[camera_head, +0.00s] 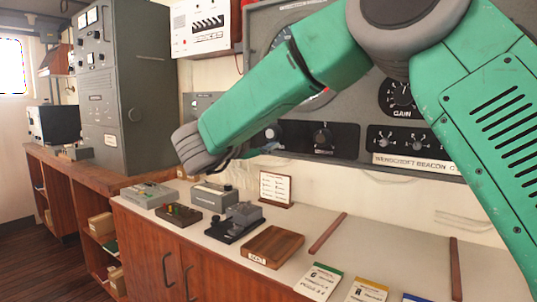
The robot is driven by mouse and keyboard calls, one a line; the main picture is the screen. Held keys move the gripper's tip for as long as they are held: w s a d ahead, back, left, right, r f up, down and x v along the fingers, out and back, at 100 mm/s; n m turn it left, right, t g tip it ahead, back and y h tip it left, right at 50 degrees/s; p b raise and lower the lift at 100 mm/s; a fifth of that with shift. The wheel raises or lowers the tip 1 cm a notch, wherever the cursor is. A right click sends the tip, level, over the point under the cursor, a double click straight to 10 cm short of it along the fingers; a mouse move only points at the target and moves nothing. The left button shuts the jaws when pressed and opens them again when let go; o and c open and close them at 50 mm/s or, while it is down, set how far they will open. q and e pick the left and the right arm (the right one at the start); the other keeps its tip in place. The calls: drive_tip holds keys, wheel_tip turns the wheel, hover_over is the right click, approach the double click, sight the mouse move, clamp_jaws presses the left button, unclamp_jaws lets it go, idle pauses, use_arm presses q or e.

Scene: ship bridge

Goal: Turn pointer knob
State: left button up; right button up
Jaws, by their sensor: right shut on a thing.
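A large grey wall panel (345,112) carries several knobs and dials. My right arm comes in from the upper right and crosses in front of the panel, so its green forearm hides part of it. My right gripper (272,148) is small and dark beyond the wrist, at the lower left of the panel. It is shut on a pointer knob (271,133) on a black strip there; the finger contact is partly hidden. Another pointer knob (322,136) sits to the right on the same strip. A GAIN knob (402,96) and two smaller knobs are farther right. My left gripper is not in view.
A tall grey cabinet (130,95) stands at the left. The air in front of the counter is clear.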

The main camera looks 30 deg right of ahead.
drive_tip(key=shift+m+b, duration=1.6)
drive_tip(key=shift+b, duration=0.6)
drive_tip(key=o, duration=1.1)
drive_tip(key=shift+w+f, duration=0.1)
